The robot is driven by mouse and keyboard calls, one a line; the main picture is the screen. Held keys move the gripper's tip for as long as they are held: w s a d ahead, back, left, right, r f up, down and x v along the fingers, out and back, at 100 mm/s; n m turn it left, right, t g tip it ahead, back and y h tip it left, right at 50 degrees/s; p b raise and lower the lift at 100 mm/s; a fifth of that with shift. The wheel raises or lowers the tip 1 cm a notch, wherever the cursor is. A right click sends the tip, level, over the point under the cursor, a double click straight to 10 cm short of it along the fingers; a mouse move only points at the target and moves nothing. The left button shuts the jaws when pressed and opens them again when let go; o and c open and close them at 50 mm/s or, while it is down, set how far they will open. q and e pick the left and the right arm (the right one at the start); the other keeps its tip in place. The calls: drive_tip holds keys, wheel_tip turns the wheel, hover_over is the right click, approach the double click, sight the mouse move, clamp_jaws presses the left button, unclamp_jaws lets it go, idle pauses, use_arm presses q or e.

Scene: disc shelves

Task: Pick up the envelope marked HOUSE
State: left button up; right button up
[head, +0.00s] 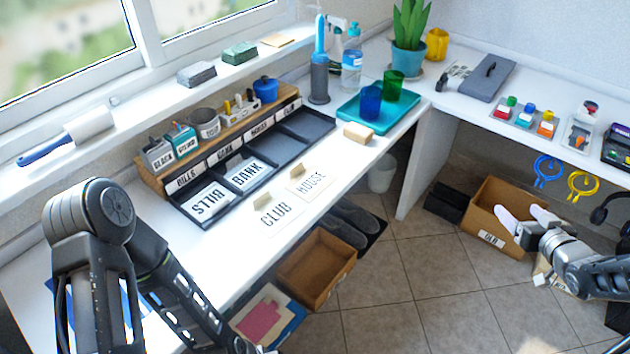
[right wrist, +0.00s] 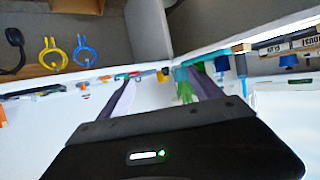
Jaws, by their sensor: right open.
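The white envelope marked HOUSE (head: 322,188) lies flat on the white desk near its front edge, with a small tan block (head: 297,171) at its back edge. The envelope marked CLUB (head: 287,221) lies just left of it, with a similar tan block (head: 264,199). The envelopes marked BANK (head: 249,173) and BILLS (head: 209,201) lie in compartments of the black tray (head: 283,150). My right gripper (head: 525,226) is open and empty, far right of the envelopes, above the floor by a cardboard box; its two fingers show in the right wrist view (right wrist: 160,95). My left gripper is out of view.
A teal tray (head: 349,112) with blue and green cups and a tan block (head: 357,133) stand right of the HOUSE envelope. Below the desk edge are an open brown box (head: 316,268) and dark shoes. A cardboard box (head: 488,205) stands on the floor below the right-hand counter.

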idle(0.5)
drive_tip(key=s+a+f+m+g+y, duration=0.1)
drive_tip(key=a+f+g+y, duration=0.15)
drive_tip(key=a+f, duration=0.8)
drive_tip(key=s+a+f+m+g+y, duration=0.1)
drive_tip(key=s+a+f+g, duration=0.15)
drive_tip(key=a+f, duration=0.8)
drive_tip(key=s+a+f+g, duration=0.3)
drive_tip(key=s+a+g, duration=0.1)
drive_tip(key=s+a, duration=0.6)
drive_tip(key=s+a+f+g, duration=0.3)
drive_tip(key=s+a+g, duration=0.1)
drive_tip(key=s+a, duration=0.6)
drive_tip(key=shift+s+a+f+y, duration=0.3)
drive_tip(key=shift+s+y, duration=0.15)
drive_tip(key=shift+s, duration=0.7)
drive_tip(key=shift+c, duration=0.5)
